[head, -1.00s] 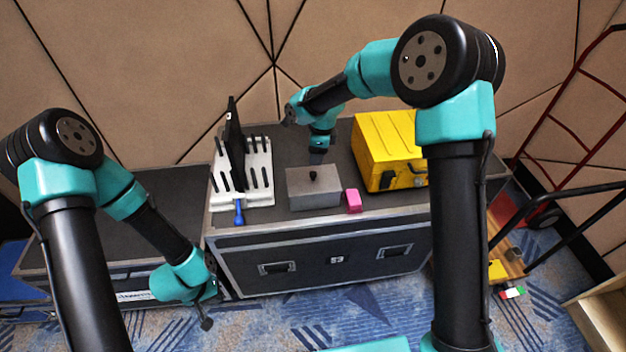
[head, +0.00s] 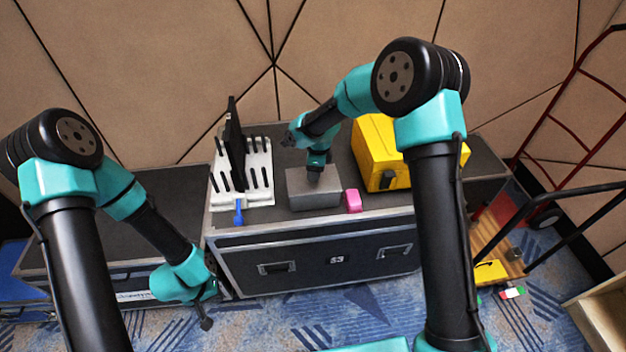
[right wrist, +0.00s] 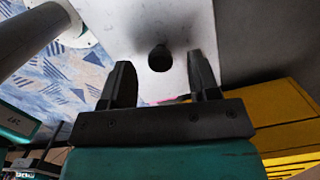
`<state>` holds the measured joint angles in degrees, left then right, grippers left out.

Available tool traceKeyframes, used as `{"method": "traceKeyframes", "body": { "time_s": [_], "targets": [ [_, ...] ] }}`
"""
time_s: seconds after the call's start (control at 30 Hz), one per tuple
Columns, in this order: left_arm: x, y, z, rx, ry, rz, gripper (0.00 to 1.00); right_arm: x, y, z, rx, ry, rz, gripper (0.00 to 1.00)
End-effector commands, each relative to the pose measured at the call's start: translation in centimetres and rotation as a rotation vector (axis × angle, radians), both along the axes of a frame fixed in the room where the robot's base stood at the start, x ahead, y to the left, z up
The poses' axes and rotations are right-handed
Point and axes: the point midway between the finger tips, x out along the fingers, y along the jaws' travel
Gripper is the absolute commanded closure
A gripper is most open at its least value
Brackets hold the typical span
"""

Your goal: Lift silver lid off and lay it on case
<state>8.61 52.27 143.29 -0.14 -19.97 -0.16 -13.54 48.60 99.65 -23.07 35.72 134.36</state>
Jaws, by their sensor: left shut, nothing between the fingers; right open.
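The silver lid (head: 300,181) lies flat on top of the grey box (head: 313,200), which stands on the black flight case (head: 290,232). In the right wrist view the lid (right wrist: 185,30) shows its dark knob (right wrist: 160,58) between and just beyond the fingertips. My right gripper (right wrist: 161,75) is open above the lid, its fingers on either side of the knob but not seen touching it. In the head view the right gripper (head: 315,177) hides the knob. My left gripper (head: 207,322) is shut and empty, low in front of the case at the left.
A white rack (head: 259,175) with black pegs and a dark panel stands left of the box, with a blue-handled tool (head: 239,212) before it. A pink block (head: 352,200) sits close right of the box. A yellow case (head: 375,150) stands behind right.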

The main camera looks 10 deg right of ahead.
Motion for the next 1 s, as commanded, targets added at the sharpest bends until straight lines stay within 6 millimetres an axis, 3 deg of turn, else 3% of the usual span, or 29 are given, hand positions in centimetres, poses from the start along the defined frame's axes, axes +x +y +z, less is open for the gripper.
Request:
{"method": "traceKeyframes", "body": {
  "time_s": [0.2,0.7,1.0],
  "targets": [
    [0.0,0.0,0.0,0.000,0.000,0.000,1.00,0.0,0.2,-2.2,0.000,0.001,-0.001,0.45],
    [0.0,0.0,0.0,0.000,0.000,0.000,1.00,0.1,0.2,-2.3,0.000,0.000,-0.001,0.46],
    [0.0,0.0,0.0,0.000,0.000,0.000,1.00,0.1,0.2,-2.3,0.000,0.000,-0.001,0.74]
  ]
}}
